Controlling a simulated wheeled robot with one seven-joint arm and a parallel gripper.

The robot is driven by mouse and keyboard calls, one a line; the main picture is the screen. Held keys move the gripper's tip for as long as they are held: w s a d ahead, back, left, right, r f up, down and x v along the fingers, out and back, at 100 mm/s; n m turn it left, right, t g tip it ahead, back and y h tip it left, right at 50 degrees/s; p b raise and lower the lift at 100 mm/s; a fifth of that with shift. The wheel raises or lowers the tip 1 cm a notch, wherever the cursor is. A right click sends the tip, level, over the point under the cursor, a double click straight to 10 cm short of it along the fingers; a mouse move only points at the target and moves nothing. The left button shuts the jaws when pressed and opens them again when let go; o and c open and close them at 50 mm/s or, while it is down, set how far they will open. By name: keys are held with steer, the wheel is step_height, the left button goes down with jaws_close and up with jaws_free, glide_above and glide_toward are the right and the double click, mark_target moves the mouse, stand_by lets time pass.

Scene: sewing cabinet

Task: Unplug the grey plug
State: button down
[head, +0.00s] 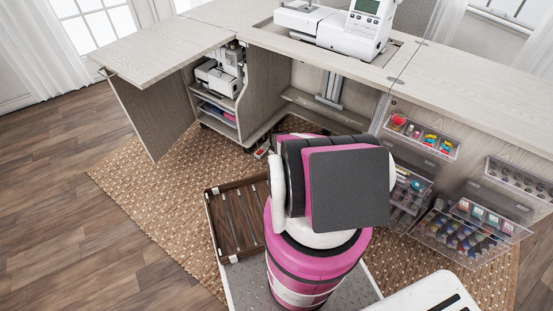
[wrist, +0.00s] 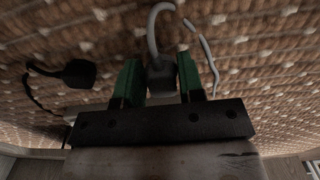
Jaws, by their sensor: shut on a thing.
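My gripper (wrist: 160,68) shows in the wrist view with its two green fingers on either side of the grey plug (wrist: 161,80). It is shut on the plug. A grey cord (wrist: 153,22) rises from the plug's far end and bends over. The plug's near end is hidden by the dark bar below the fingers, so I cannot tell whether it sits in a socket. In the head view my own arm hides the gripper and the plug.
A black plug (wrist: 79,73) with a dark cord lies to the left, and a pale cord (wrist: 204,55) to the right, over the woven rug (head: 135,180). The cabinet (head: 255,85) stands behind my arm. Clear drawers (head: 470,240) stick out at right. A wooden tray (head: 237,215) is near my base.

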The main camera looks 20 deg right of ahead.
steer(key=shift+f, duration=0.95)
steer(key=c, duration=0.7)
jaws_free()
steer(key=shift+o, duration=0.2)
step_height(320, 180, up, 11)
